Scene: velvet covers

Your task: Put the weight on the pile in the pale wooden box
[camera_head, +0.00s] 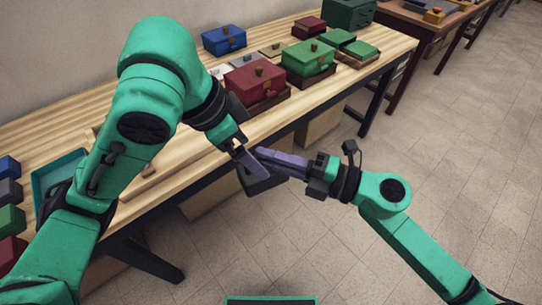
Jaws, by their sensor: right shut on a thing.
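My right gripper (262,160) has purple fingers and reaches in from the right, in front of the table's edge. It is shut on a dark thing (267,184), mostly hidden by fingers; I cannot tell whether this is the weight. My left gripper (252,172) points down beside it, its purple fingers close to or touching the same thing; its opening is unclear. A low pale wooden structure (175,180), possibly the pale wooden box, lies on the table, partly hidden behind my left arm. A small reddish-brown thing (148,170) shows there. The pile is not clearly visible.
The striped wooden table (60,128) holds a red box (255,82), a green box (308,60) and a blue box (223,40). A teal tray (48,185) and several coloured items stand at the left. Brown boxes are under the table. Floor at right is clear.

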